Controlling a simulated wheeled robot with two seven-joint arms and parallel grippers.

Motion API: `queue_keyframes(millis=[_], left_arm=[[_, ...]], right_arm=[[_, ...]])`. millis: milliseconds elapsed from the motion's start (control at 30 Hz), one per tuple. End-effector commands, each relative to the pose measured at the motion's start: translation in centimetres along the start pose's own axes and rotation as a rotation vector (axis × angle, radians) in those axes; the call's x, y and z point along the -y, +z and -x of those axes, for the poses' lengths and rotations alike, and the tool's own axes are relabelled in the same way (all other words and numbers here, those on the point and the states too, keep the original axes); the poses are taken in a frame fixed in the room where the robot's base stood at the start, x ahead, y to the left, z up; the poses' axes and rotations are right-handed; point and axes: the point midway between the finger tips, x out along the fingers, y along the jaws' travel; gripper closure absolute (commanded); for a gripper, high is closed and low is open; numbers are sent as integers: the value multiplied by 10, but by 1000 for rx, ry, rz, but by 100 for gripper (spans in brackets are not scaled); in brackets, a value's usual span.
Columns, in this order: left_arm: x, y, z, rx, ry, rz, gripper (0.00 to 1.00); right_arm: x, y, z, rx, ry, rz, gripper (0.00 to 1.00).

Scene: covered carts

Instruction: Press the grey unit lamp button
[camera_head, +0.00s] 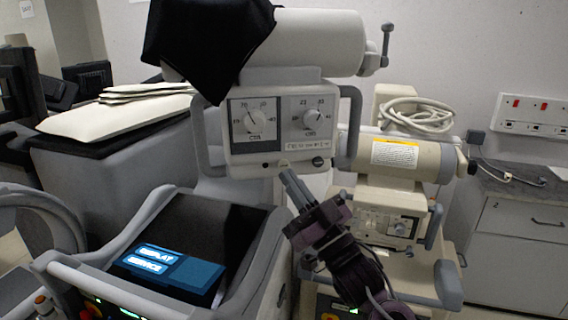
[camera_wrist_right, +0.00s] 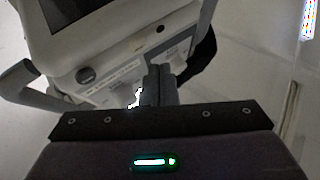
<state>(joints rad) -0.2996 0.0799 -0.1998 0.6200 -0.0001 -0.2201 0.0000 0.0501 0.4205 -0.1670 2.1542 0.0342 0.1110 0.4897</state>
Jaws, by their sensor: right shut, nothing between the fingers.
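The grey unit (camera_head: 283,125) carries a panel with two dials, at the upper middle of the head view. Along its lower edge are a dark round knob (camera_head: 318,161) and a small dark spot (camera_head: 265,165). My right gripper (camera_head: 285,172) is shut and empty, its fingertips at or just in front of this lower edge, between these two. In the right wrist view the shut fingers (camera_wrist_right: 160,85) point at the unit's underside (camera_wrist_right: 120,50), and the knob (camera_wrist_right: 86,75) lies to their left. I cannot tell which part is the lamp button, or whether the fingertips touch. My left gripper is out of view.
A black cloth (camera_head: 205,45) hangs over the unit's top left. A cart with a lit blue screen (camera_head: 170,265) stands at lower left. A second beige machine (camera_head: 400,160) with a coiled cable stands close right of my arm. A counter (camera_head: 520,200) is at far right.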

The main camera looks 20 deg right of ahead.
Motion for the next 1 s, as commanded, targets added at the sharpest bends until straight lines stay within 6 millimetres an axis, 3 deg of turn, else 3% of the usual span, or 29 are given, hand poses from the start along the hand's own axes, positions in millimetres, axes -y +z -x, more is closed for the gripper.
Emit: queue_keyframes(millis=[233,1000], left_arm=[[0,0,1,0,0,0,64],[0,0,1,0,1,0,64]], right_arm=[[-6,6,-9,1,0,-1,100],[-6,6,-9,0,0,-1,100]])
